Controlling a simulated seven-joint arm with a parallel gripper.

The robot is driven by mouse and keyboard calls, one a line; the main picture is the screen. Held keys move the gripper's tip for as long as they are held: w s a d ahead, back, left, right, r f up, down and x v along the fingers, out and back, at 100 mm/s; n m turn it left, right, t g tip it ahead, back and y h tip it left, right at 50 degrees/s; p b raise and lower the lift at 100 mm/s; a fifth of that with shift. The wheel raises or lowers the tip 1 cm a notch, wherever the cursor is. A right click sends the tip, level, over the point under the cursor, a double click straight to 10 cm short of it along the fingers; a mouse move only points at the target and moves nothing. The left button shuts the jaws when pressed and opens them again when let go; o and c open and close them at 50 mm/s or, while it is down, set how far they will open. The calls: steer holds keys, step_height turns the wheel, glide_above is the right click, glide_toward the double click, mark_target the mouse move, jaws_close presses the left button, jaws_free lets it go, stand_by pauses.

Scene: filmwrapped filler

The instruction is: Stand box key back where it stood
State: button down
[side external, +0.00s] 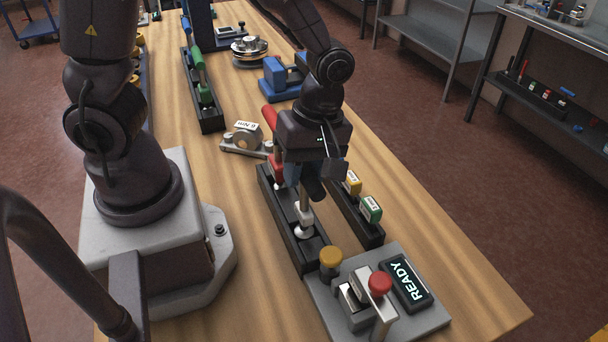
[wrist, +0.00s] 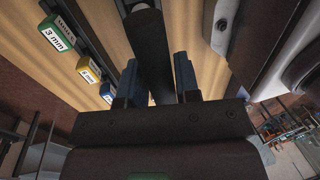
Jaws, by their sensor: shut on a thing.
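The box key appears to be the dark-handled tool (side external: 313,188) under my gripper in the side view, though no label on it is legible. My gripper (side external: 293,176) is shut on it. The wrist view shows a dark bar (wrist: 150,50) between my gripper's two blue fingers (wrist: 158,80). A pale metal shaft and collar (side external: 304,213) show below the handle, over the long black rack (side external: 308,254). I cannot tell whether the lower end is seated in the rack. My gripper hides part of the tool and rack.
A red-handled tool (side external: 277,166) stands close behind in the rack. A second rack with yellow (side external: 352,183) and green (side external: 371,208) labels is close on the right. A panel (side external: 434,318) with a red knob and READY screen is in front. A metal clamp-like part (side external: 246,139) lies behind.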

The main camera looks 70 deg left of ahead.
steer(key=shift+f, duration=0.55)
steer(key=c, duration=0.8)
jaws_free()
steer(key=v, duration=1.2)
steer(key=s+a+r+m+t, duration=0.2)
steer(key=m, duration=0.4)
steer(key=s+a+r+m+t, duration=0.1)
steer(key=s+r+m+t, duration=0.1)
steer(key=m, duration=0.4)
steer(key=s+a+r+m+t, duration=0.2)
steer(key=s+r+m+t, duration=0.1)
steer(key=m, duration=0.3)
steer(key=shift+a+r+t, duration=0.3)
steer(key=shift+r+t, duration=0.15)
steer(key=shift+t, duration=0.05)
